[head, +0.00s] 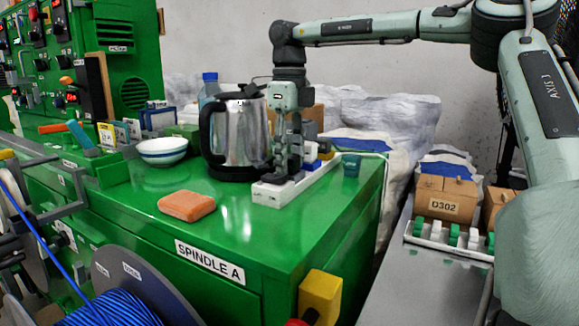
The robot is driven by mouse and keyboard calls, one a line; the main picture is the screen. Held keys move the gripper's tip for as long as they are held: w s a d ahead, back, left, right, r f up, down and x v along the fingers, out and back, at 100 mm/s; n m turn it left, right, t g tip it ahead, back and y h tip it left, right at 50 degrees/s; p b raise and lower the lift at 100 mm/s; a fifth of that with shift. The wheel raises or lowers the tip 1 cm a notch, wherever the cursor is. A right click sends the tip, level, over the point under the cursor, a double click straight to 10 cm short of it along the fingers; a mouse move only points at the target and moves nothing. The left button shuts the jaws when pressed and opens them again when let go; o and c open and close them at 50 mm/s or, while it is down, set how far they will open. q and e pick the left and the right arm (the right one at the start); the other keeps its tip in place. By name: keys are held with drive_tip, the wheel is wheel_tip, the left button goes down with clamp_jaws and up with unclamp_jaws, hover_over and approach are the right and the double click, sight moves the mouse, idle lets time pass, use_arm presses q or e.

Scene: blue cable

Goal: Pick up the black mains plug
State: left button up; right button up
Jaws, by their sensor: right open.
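My right gripper (287,166) points straight down over a white power strip (270,193) on the green bench top. It is open, with its dark fingers low at the near half of the strip. I cannot make out the black mains plug for certain; dark shapes at the fingertips blend with the fingers, so I cannot tell whether the plug is between them. My left gripper is not in view.
A steel kettle (243,132) with black handle stands just left of my right gripper. A white bowl (163,150) and an orange sponge (187,206) sit further left. A teal cup (351,165) stands at the right edge.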

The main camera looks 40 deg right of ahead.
sight(289, 156)
clamp_jaws()
wheel_tip(289, 156, up, 11)
idle(0.9)
drive_tip(key=shift+r, duration=1.45)
drive_tip(key=shift+r, duration=0.3)
